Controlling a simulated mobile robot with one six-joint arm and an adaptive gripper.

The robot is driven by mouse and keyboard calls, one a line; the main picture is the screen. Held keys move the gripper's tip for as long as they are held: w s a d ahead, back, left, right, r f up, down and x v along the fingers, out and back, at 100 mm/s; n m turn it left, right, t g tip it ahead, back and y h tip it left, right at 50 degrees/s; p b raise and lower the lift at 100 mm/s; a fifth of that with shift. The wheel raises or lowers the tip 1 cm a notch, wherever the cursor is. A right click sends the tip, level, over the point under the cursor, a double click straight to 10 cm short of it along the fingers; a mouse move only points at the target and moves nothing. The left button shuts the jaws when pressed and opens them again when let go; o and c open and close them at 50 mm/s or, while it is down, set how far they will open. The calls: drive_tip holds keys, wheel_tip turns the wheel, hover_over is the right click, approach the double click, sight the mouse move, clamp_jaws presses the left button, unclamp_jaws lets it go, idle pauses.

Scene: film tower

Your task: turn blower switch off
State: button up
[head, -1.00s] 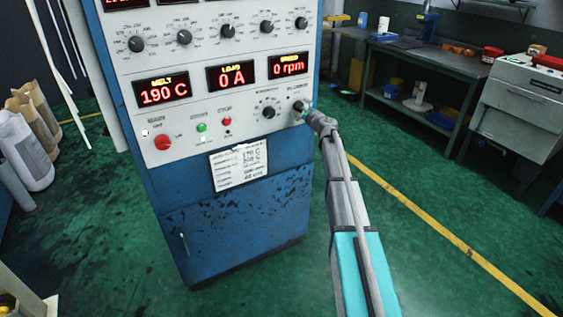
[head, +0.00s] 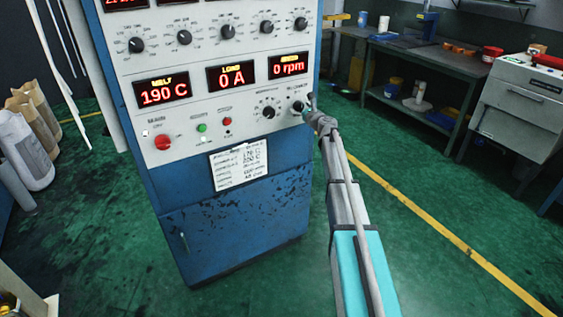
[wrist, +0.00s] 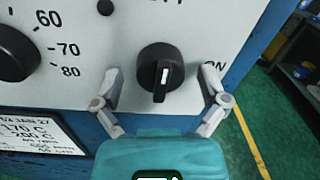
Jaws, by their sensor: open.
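The blower switch (head: 297,107) is a black rotary knob at the lower right corner of the control panel. In the wrist view the knob (wrist: 153,58) carries a white line, close to upright with its lower end slightly left. The word ON is printed to its right, and a partly cut-off label sits at the top edge. My gripper (wrist: 161,88) is open, with one finger on each side of the knob and a visible gap to both sides. In the head view my gripper (head: 309,112) is at the panel's right edge, partly beside the switch.
The blue cabinet (head: 240,215) bears the panel, with a red main button (head: 162,142) and another dial (head: 268,112) left of the switch. A paper sheet (head: 239,167) hangs below. The green floor right of the cabinet is open up to the workbench (head: 425,62).

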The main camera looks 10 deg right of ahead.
drive_tip(key=v, duration=1.4)
drive_tip(key=s+a+f+n+g+y+p, duration=0.1)
drive_tip(key=s+a+f+n+g+p, duration=0.1)
drive_tip(key=s+a+n+g, duration=0.3)
drive_tip(key=s+a+f+n+g+y+p, duration=0.1)
drive_tip(key=s+a+f+n+g+p, duration=0.1)
drive_tip(key=s+a+n+g+p, duration=0.3)
drive_tip(key=shift+s+a+n, duration=2.4)
drive_tip(key=shift+a+n, duration=1.4)
drive_tip(key=shift+n, duration=0.4)
drive_tip(key=shift+f, duration=0.1)
drive_tip(key=s+n+g+h+p, duration=0.7)
drive_tip(key=s+n, duration=0.5)
drive_tip(key=s, duration=0.8)
drive_tip(key=shift+s+d, duration=0.25)
drive_tip(key=shift+s, duration=0.05)
